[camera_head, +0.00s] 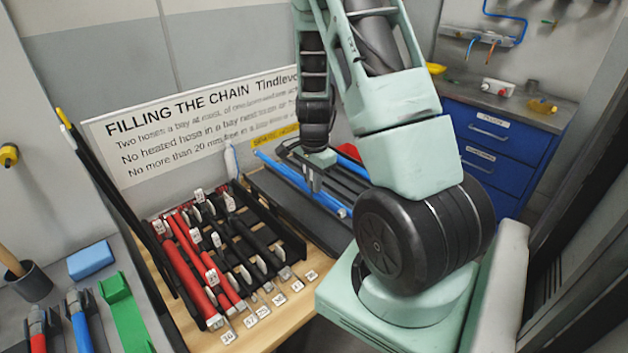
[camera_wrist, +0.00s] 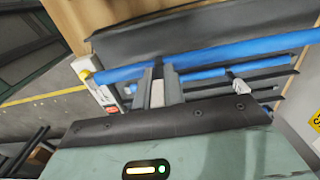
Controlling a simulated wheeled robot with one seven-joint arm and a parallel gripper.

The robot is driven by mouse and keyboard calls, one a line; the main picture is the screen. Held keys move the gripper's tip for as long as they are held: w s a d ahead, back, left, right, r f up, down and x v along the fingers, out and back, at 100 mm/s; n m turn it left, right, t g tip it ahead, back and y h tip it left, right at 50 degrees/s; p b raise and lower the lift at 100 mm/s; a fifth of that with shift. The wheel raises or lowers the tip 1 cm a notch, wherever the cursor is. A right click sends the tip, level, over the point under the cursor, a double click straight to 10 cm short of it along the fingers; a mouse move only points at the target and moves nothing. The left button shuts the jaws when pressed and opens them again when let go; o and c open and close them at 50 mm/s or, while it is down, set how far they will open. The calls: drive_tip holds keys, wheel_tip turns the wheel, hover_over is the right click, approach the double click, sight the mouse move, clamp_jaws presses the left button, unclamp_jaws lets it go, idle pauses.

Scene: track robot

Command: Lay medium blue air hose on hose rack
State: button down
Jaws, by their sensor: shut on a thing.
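My gripper (camera_head: 314,172) points down over a dark tray (camera_head: 290,192) behind the front rack. It is shut on a blue hose (camera_head: 335,203), which lies slanted low over the tray.
A sign (camera_head: 190,125) stands behind the rack. Tall black rods (camera_head: 115,200) lean at the rack's left. At the left are a green block (camera_head: 122,312), a light blue block (camera_head: 90,260) and more hoses. Blue drawers (camera_head: 495,145) stand at the back right.

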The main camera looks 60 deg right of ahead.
drive_tip(key=shift+f+b, duration=3)
drive_tip(key=shift+f, duration=1.2)
drive_tip(key=c, duration=1.4)
unclamp_jaws()
wheel_tip(320, 180, up, 18)
drive_tip(key=shift+f+p, duration=0.25)
drive_tip(key=shift+p, duration=0.35)
